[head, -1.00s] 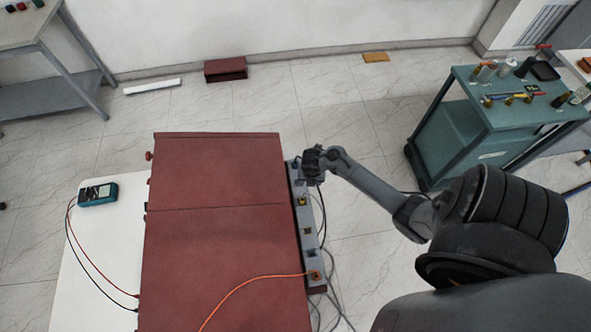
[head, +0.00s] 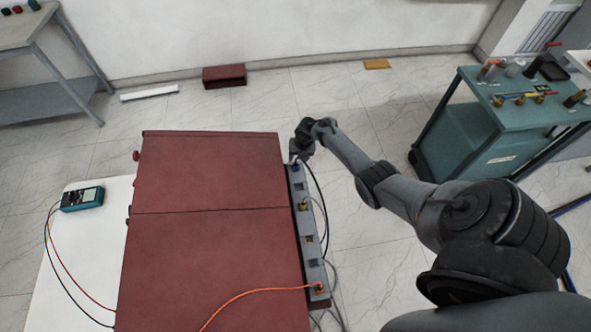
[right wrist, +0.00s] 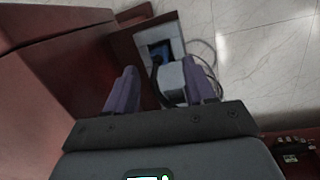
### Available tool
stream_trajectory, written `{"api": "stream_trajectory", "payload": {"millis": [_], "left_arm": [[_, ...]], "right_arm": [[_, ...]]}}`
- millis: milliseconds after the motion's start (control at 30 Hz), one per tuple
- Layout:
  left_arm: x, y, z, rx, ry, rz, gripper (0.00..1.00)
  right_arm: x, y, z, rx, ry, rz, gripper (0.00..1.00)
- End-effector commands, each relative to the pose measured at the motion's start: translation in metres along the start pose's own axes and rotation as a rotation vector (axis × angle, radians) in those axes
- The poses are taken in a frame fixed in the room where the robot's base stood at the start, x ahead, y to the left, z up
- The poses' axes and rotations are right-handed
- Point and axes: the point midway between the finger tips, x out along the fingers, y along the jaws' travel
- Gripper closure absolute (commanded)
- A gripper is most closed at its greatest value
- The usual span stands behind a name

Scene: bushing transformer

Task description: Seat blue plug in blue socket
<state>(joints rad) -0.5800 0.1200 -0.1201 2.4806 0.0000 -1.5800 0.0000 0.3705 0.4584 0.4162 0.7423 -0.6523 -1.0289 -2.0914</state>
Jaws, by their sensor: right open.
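My right gripper (head: 297,154) is at the far end of the grey socket strip (head: 309,251) on the right side of the red cabinet. In the right wrist view its two purple fingers are open (right wrist: 160,68), on either side of a light grey block (right wrist: 171,80) and a dark cable. A blue piece (right wrist: 160,53) sits in a square opening just beyond the fingertips. I cannot tell whether it is the blue plug or the blue socket, nor whether the fingers touch anything. My left gripper is not in view.
The red cabinet (head: 210,240) fills the middle. An orange cable (head: 250,292) runs to the strip's near end, and loose cables hang beside the strip. A multimeter (head: 82,198) lies on the white table (head: 62,265). A teal cart (head: 470,140) stands at the right.

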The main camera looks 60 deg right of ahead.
Motion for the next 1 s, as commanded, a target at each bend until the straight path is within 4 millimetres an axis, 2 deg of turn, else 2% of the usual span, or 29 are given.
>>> {"api": "stream_trajectory", "payload": {"millis": [167, 433, 767, 800, 867, 1000], "left_arm": [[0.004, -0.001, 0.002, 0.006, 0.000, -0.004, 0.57], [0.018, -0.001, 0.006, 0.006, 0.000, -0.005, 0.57], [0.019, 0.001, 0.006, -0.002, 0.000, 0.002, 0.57], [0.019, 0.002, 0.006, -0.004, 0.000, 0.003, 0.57], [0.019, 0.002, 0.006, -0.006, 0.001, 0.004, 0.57], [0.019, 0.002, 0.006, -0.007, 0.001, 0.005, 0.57]], "right_arm": [[0.014, 0.002, -0.003, 0.002, 0.002, 0.001, 0.46], [0.048, 0.002, -0.007, 0.003, 0.002, 0.000, 0.46], [0.052, 0.002, -0.006, 0.001, 0.000, -0.001, 0.46], [0.052, 0.002, -0.006, 0.001, 0.000, -0.001, 0.47], [0.052, 0.002, -0.006, 0.001, 0.000, -0.001, 0.57], [0.052, 0.002, -0.006, 0.001, 0.000, -0.001, 0.78]]}}
